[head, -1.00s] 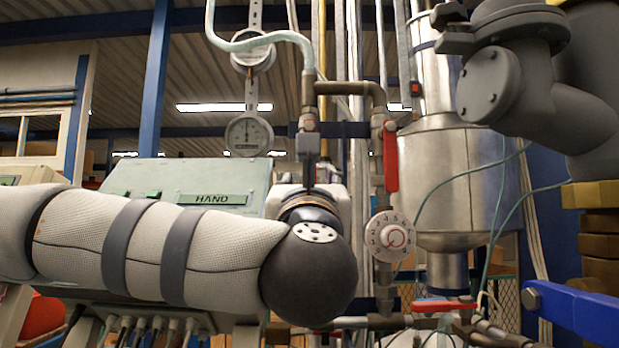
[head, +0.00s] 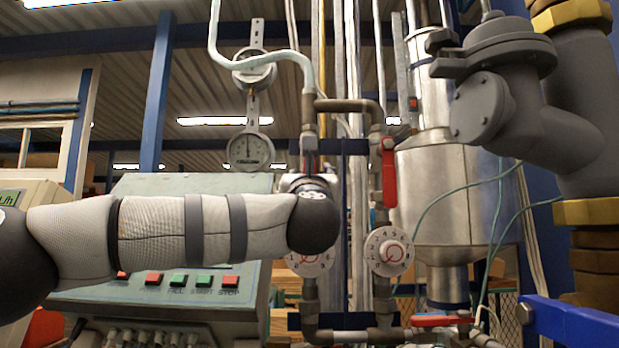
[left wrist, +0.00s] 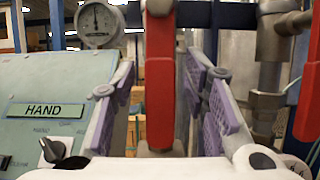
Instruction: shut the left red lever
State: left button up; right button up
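The left red lever (left wrist: 159,90) hangs upright in the middle of the left wrist view. My left gripper (left wrist: 162,78) is open, with one purple-padded finger on each side of the lever. Gaps show between the lever and both fingers. In the head view my left wrist hides the gripper fingers and most of this lever. A second red lever (head: 389,172) hangs upright on the right pipe; its edge also shows at the far right of the left wrist view (left wrist: 310,85). My right gripper is not in view.
Two white numbered dials (head: 310,262) (head: 389,251) sit on the pipes below. A round gauge (head: 250,150) is at upper left. The control panel (head: 160,312) lies under my left arm. A horizontal red lever (head: 440,321) and blue handle (head: 575,322) are lower right.

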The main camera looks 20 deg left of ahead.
pick_arm(q)
grip_shut()
jog(key=shift+d, duration=0.1)
jog(key=n, duration=0.1)
jog(key=y, duration=0.1)
jog(key=n, duration=0.1)
jog(key=shift+w+d+f+n+g+b, duration=0.15)
jog(key=shift+w+d+n+g+b, duration=0.1)
jog(key=shift+d+n+g+b, duration=0.1)
jog(key=shift+w+d+r+n+g+y+b, duration=0.1)
jog(key=shift+d+r+n+g+y+b, duration=0.3)
jog(key=shift+n, duration=0.8)
jog(key=shift+w+d+r+n+g+y+b, duration=0.1)
jog(key=shift+d+n+g+y, duration=0.35)
jog(key=shift+n, duration=0.8)
jog(key=shift+w+d+r+n+g+y+b, duration=0.15)
jog(key=shift+d+n+y, duration=0.25)
jog(key=shift+n+y, duration=0.6)
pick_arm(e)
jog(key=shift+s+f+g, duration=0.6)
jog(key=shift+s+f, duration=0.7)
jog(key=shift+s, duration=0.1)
pick_arm(q)
jog(key=shift+s+r+n, duration=0.1)
jog(key=shift+s+n, duration=0.05)
jog(key=shift+n, duration=0.15)
